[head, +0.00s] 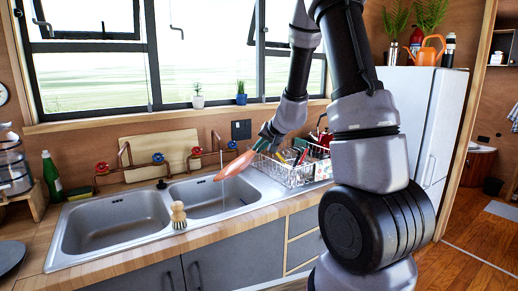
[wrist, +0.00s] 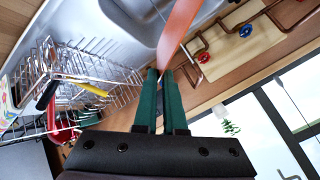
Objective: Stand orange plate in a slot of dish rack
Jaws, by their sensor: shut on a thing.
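The orange plate (head: 236,165) is held in my gripper (head: 265,140) above the right sink basin in the head view, tilted. In the wrist view the plate (wrist: 178,32) shows nearly edge-on between the green fingertips (wrist: 160,73), which are shut on it. In the wrist view the rack (wrist: 95,72) is at the left, apart from the plate. Its slots hold several utensils, and my arm hides part of it in the head view.
A double sink (head: 115,222) fills the counter, with copper taps (head: 158,158) behind it. A wooden brush (head: 178,215) stands at its front edge. A green bottle (head: 51,178) is at the left. The window and small potted plants are behind.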

